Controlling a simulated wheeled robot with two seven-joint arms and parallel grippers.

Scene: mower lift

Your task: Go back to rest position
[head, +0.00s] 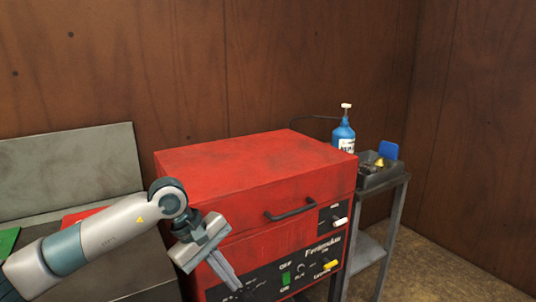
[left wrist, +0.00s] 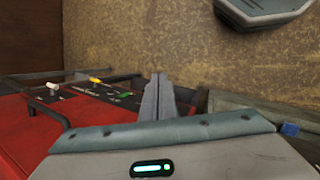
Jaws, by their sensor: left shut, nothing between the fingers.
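My left gripper (head: 226,275) is shut and empty in the head view. It hangs in front of the left part of the red machine (head: 245,158), before its control panel, and I cannot tell whether it touches it. In the left wrist view its fingers (left wrist: 157,97) are together, with the red machine (left wrist: 30,130) to the left. The machine's lid is down, with a dark handle (head: 290,210) on its front. The panel carries a green switch (head: 286,278), a yellow switch (head: 331,264) and a white switch (head: 341,222). My right gripper is not in view.
A grey metal cart (head: 390,225) stands right of the machine, with a blue bottle (head: 343,135) and a dark tray (head: 380,178). A grey panel (head: 70,168) stands at the left near a green item (head: 8,240). Wooden walls close the back. Brown floor (head: 430,270) is clear at the right.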

